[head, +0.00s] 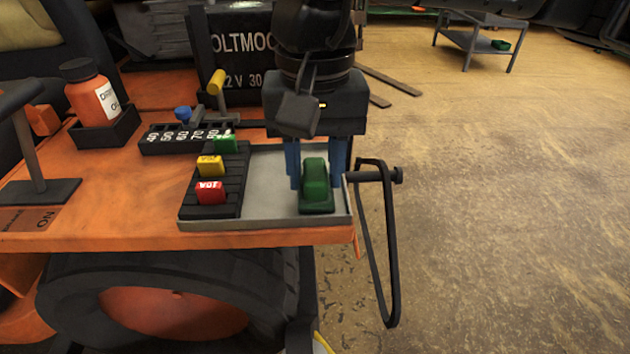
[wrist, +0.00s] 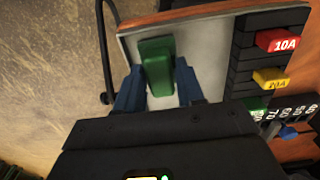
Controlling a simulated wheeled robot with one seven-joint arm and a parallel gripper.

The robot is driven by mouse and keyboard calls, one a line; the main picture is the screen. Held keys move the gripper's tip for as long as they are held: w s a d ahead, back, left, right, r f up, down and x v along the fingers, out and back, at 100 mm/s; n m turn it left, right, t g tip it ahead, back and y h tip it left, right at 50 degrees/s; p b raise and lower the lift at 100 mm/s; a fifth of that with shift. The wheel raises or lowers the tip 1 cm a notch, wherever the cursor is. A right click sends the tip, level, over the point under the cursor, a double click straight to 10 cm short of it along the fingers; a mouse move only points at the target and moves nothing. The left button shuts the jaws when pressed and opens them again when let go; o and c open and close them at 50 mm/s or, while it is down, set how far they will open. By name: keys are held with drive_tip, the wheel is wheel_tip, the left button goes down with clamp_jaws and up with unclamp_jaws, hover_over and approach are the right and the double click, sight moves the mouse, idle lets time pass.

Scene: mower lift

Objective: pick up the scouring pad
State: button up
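The scouring pad (head: 316,188) is a green block with a raised, rounded top. It lies in the shallow grey metal tray (head: 268,223), near the tray's front right corner. My gripper (head: 316,178) points down over the tray, with one blue finger on each side of the pad. In the wrist view the pad (wrist: 157,68) shows between the two fingers (wrist: 157,80), with narrow gaps at its sides. The gripper looks open around it. The far part of the pad is partly hidden by my gripper.
A black fuse block (head: 223,170) with red, yellow and green fuses fills the tray's left side. A numbered strip (head: 180,137), an orange bottle (head: 92,97) and a battery (head: 235,50) stand on the orange deck. A black loop handle (head: 388,250) hangs close at right.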

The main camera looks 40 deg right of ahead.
sight(315, 168)
clamp_jaws()
drive_tip(key=shift+r, duration=0.55)
wheel_tip(315, 168, up, 2)
drive_tip(key=shift+r+b, duration=0.25)
drive_tip(key=shift+b, duration=0.3)
drive_tip(key=s+d+r+b, duration=0.2)
drive_tip(key=d+r, duration=0.5)
drive_tip(key=d, duration=0.4)
drive_tip(key=shift+d+r, duration=0.2)
drive_tip(key=shift+d, duration=0.05)
